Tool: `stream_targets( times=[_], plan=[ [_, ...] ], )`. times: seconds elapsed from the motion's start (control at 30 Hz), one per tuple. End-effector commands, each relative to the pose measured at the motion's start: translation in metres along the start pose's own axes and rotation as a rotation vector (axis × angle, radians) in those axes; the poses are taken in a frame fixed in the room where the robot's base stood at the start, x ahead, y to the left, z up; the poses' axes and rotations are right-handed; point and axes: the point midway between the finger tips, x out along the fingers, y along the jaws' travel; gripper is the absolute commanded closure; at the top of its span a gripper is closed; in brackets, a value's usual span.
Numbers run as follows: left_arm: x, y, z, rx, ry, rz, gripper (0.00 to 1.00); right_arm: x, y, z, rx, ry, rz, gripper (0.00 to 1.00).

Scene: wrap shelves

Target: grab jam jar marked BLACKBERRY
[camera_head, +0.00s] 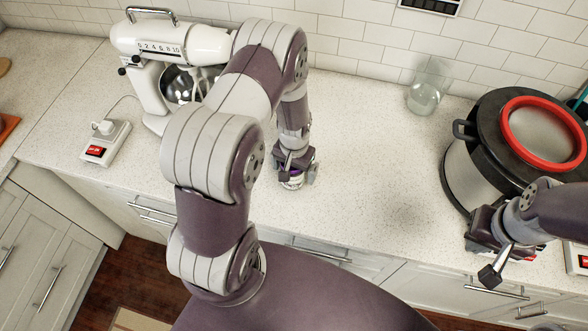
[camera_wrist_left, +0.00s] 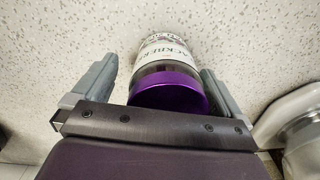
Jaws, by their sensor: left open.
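The jam jar (camera_wrist_left: 168,75) has a purple lid and a white label; the letters "ACKBERR" can be read in the left wrist view. It stands on the speckled counter and shows partly in the head view (camera_head: 291,183), below my left gripper (camera_head: 298,174). In the left wrist view my left gripper (camera_wrist_left: 160,92) is open, with one finger on each side of the jar and a visible gap at each side. My right gripper (camera_head: 498,255) is at the right, over the counter's front edge near the pot; its finger opening is unclear.
A white stand mixer (camera_head: 150,45) with a metal bowl stands at the back left. A white socket box (camera_head: 105,140) is left of it. A clear glass (camera_head: 425,95) stands at the back. A large pot (camera_head: 462,175) with a black and red lid is at right. The middle counter is clear.

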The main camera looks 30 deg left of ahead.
Motion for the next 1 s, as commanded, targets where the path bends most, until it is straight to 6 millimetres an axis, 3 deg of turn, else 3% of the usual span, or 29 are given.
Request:
stream_targets(
  times=[0.03,0.07,0.3,0.67,0.9,1.0],
  plan=[
    [0.000,0.000,0.000,0.000,0.000,0.000,0.00,0.000,0.000,0.000,0.000,0.000,0.000,1.00],
    [0.000,0.000,0.000,0.000,0.000,0.000,0.06,0.000,0.000,0.000,0.000,0.000,0.000,1.00],
    [0.000,0.000,0.000,0.000,-0.001,0.000,0.82,0.001,0.000,0.000,0.000,0.000,0.000,1.00],
    [-0.004,0.000,0.000,0.000,0.001,0.000,0.82,0.003,0.000,0.000,0.000,0.000,0.000,1.00],
    [-0.037,0.000,-0.002,0.000,0.006,-0.001,0.82,0.018,0.000,0.002,0.000,0.000,0.000,1.00],
    [-0.048,0.013,-0.016,0.004,0.006,0.000,0.82,0.026,0.000,0.003,0.000,0.000,0.000,1.00]
  ],
)
